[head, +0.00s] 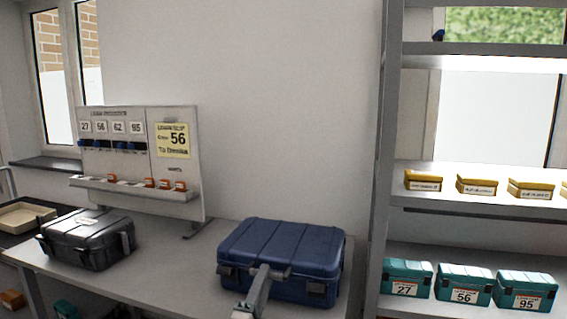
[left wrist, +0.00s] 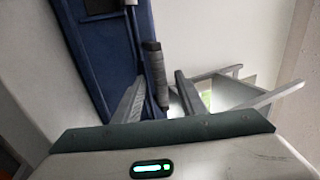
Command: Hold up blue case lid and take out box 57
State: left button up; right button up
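The blue case (head: 285,248) stands on the table with its ribbed lid down. Its inside is hidden, and I see no box marked 57. My left gripper (head: 268,275) is at the front side of the case, by its dark handle. In the left wrist view, the blue case (left wrist: 105,55) fills the upper left. The gripper's two fingers (left wrist: 159,76) are apart there, with the dark handle bar (left wrist: 155,72) showing between them; I cannot tell whether they touch it. My right gripper is in neither view.
A black case (head: 88,238) stands at the table's left. A board (head: 140,150) with number cards and a yellow note reading 56 stands behind. The right shelf (head: 480,205) holds yellow boxes (head: 477,184) and teal boxes marked 27, 56 (head: 464,285) and 95.

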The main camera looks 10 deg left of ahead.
pick_arm(q)
jog(key=shift+w+r, duration=0.2)
jog(key=shift+w, duration=0.2)
jog(key=shift+w, duration=0.1)
grip_shut()
dwell(0.3)
jog(key=shift+f, duration=0.2)
